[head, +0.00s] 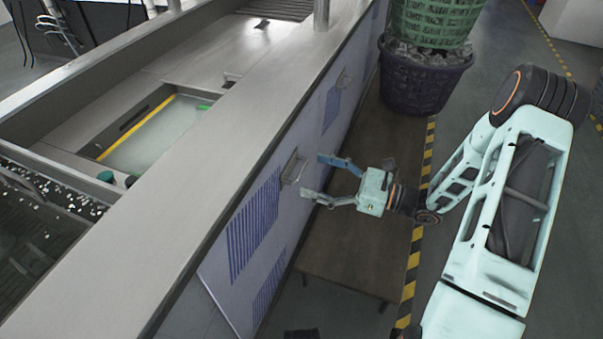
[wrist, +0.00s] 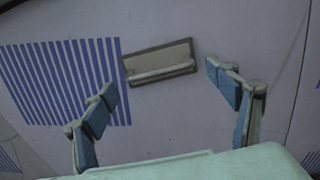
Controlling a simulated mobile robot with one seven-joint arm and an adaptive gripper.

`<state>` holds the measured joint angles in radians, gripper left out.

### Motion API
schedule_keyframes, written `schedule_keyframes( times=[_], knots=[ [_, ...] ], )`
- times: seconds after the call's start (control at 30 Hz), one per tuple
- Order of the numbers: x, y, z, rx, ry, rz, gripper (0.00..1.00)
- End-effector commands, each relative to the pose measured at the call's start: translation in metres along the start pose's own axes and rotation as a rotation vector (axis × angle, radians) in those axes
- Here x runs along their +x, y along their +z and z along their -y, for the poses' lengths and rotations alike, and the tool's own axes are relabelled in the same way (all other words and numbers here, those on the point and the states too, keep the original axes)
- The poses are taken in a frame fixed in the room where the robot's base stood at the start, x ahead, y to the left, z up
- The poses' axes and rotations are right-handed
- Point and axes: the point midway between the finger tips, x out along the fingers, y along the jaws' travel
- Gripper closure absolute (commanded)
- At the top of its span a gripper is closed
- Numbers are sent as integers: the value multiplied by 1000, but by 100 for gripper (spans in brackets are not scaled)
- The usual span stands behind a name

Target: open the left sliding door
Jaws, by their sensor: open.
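The sliding door (head: 245,262) is a pale grey-lilac panel with blue striped vents on the side of the tank. It also fills most of the wrist view (wrist: 170,110). Its handle (head: 292,167) is a small grey metal pull near the panel's upper edge; in the wrist view the handle (wrist: 160,62) has a rectangular plate with a bar. My gripper (head: 311,177) is open and faces the door close to the handle. In the wrist view the fingers of my gripper (wrist: 165,88) stand left and right of the handle, with nothing between them.
A second panel (head: 330,110) with its own handle (head: 344,78) lies farther along. A low brown platform (head: 365,235) runs below the doors, edged with yellow-black tape (head: 409,275). The tank's ledge (head: 220,130) overhangs the doors.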

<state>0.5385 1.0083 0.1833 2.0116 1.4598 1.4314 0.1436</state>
Motion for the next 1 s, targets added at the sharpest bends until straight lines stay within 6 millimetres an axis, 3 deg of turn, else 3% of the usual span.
schedule_keyframes(
  times=[0.23, 0.63, 1.0],
  knots=[
    [34, -1, 0, -1, 2, 0, 20],
    [40, 0, 0, 0, 0, -1, 21],
    [40, 0, 0, 0, -1, -1, 61]
  ],
)
